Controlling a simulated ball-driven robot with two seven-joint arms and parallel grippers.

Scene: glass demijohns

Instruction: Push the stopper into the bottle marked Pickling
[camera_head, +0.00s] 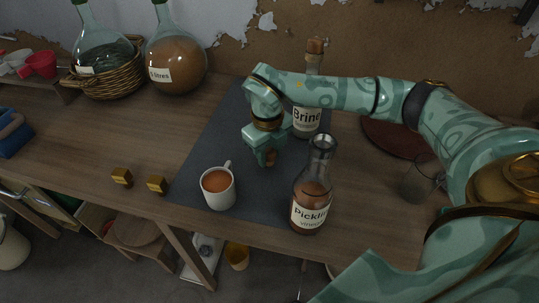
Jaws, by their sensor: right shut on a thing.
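The Pickling bottle (311,190) is clear glass with brown contents and a white label. It stands upright near the front of the dark mat (205,140), and its mouth looks open. My right gripper (267,156) points down above the mat, to the left of the bottle's neck and apart from it. It is shut on a small brown stopper (271,159), mostly hidden between the fingers. My left gripper is not in view.
The Brine bottle (306,119), with a brown stopper (315,46), stands behind my right arm. A white mug (219,187) of orange-brown liquid is left of the Pickling bottle. A glass (418,181) and a dark red plate (385,138) are right. Two brass blocks (157,184) lie left.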

